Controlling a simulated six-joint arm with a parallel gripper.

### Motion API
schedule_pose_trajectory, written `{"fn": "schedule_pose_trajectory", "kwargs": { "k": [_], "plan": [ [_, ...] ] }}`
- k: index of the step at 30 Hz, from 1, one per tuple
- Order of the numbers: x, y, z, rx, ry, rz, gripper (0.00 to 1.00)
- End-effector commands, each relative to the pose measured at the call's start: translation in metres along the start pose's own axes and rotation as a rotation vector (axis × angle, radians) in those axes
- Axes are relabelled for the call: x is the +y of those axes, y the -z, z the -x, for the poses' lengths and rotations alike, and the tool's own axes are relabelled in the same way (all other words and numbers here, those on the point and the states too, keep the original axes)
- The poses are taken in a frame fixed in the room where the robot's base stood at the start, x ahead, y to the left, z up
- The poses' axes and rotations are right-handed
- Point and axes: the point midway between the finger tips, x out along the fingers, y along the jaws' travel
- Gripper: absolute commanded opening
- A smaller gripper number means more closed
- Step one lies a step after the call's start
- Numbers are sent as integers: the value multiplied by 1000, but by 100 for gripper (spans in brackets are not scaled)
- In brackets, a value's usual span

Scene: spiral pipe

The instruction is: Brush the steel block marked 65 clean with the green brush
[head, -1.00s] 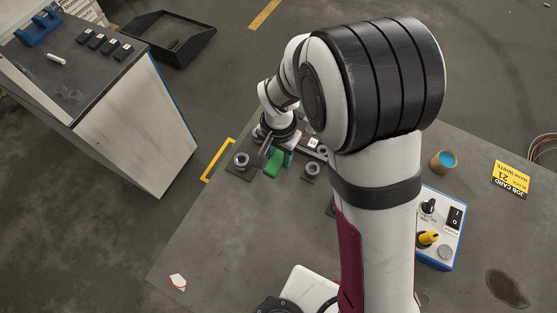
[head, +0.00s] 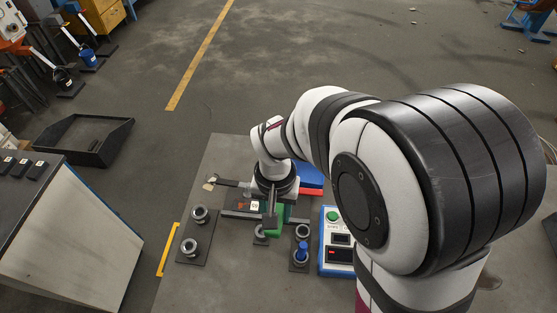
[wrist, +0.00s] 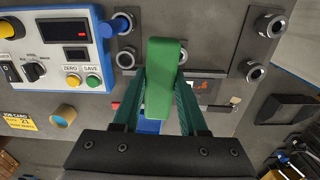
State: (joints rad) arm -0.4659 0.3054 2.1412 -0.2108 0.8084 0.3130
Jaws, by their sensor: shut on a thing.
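My gripper (head: 272,212) is shut on the green brush (wrist: 163,85), which sits between its fingers in the wrist view. In the head view the brush's green (head: 280,222) shows beside the fingers, low over the table. A dark steel block (head: 238,212) lies beside the brush, with a reddish patch and a small white label whose number is too small to read surely. In the wrist view an orange-marked block (wrist: 206,88) shows behind and right of the brush. Part of it is hidden by the brush and fingers. I cannot tell if the brush touches it.
A red and blue object (head: 312,182) is behind the gripper. The front left tabletop is clear.

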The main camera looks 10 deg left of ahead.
Motion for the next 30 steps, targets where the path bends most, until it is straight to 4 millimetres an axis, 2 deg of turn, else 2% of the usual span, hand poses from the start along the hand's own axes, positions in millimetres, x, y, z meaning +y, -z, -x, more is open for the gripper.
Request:
{"fn": "schedule_pose_trajectory", "kwargs": {
  "k": [1, 3, 8, 11, 18, 21, 25, 30],
  "plan": [
    [0, 0, 0, 0, 0, 0, 9],
    [0, 0, 0, 0, 0, 0, 0],
    [-6, 5, 1, 0, 0, -82, 0],
    [-22, 17, 3, 0, 0, -285, 0],
    [-75, 51, 10, 1, 0, -1018, 0],
    [-93, 60, 12, 1, 0, -1276, 0],
    [-106, 66, 13, 0, 0, -1467, 0],
    [-108, 67, -4, 0, -3, -1517, 0]
  ]
}}
